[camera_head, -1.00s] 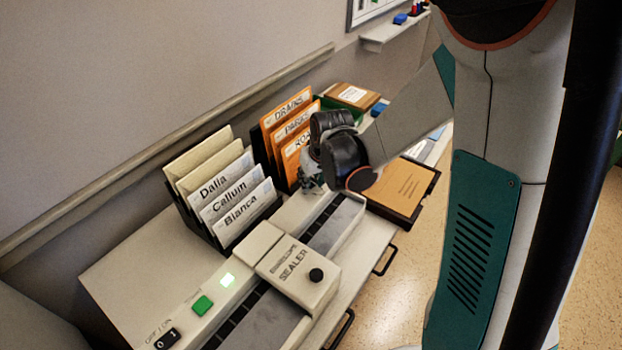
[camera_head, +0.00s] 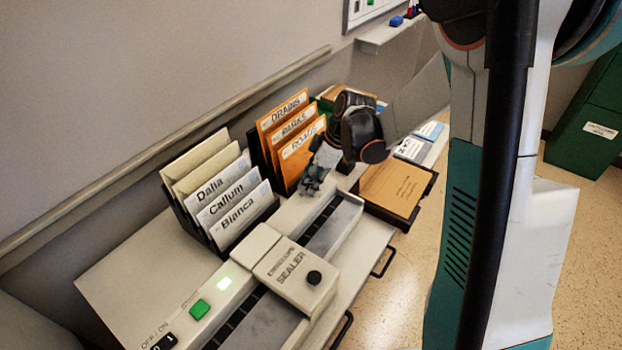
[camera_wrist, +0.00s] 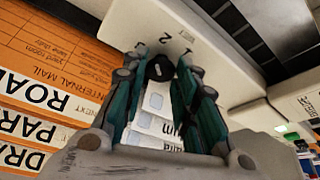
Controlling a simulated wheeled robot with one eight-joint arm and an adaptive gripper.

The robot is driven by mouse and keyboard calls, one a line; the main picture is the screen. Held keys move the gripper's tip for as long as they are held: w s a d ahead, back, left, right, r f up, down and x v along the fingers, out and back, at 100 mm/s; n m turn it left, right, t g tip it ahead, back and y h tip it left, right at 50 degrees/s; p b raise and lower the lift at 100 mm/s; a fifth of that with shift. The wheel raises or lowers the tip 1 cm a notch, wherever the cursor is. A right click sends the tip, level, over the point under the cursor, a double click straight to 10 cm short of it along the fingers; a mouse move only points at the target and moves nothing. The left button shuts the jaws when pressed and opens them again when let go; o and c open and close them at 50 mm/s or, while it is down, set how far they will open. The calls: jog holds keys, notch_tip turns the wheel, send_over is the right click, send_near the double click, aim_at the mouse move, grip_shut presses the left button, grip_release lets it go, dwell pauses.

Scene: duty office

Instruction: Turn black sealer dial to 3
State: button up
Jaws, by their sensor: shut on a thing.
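The envelope sealer (camera_head: 255,243) is a long cream machine on the counter. In the wrist view, its black dial (camera_wrist: 159,69) sits on a cream surface with printed numbers beside it; a 2 is readable. A light mark shows on the dial, but I cannot tell which number it points to. My gripper (camera_wrist: 160,75) has its teal fingers on both sides of the dial, shut on it. In the head view my gripper (camera_head: 309,187) is at the sealer's far end, and the dial is hidden there.
A black knob (camera_head: 314,277) tops the sealer's head. A green button (camera_head: 199,309) and lit green lamp (camera_head: 224,282) are nearer. An orange envelope lies in a tray (camera_head: 432,188) to the right.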

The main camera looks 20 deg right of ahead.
jog(key=n+g, duration=0.1)
jog(key=n, duration=0.3)
jog(key=shift+w+n+g, duration=0.2)
jog(key=shift+n+g, duration=0.1)
jog(key=shift+g, duration=0.1)
jog(key=shift+w+n+g, duration=0.1)
jog(key=shift+n+g, duration=0.7)
jog(key=shift+n, duration=1.2)
jog(key=o, duration=1.1)
jog(key=shift+f, duration=0.1)
jog(key=v, duration=1.2)
jog(key=shift+w+d, duration=0.15)
jog(key=shift+d, duration=0.05)
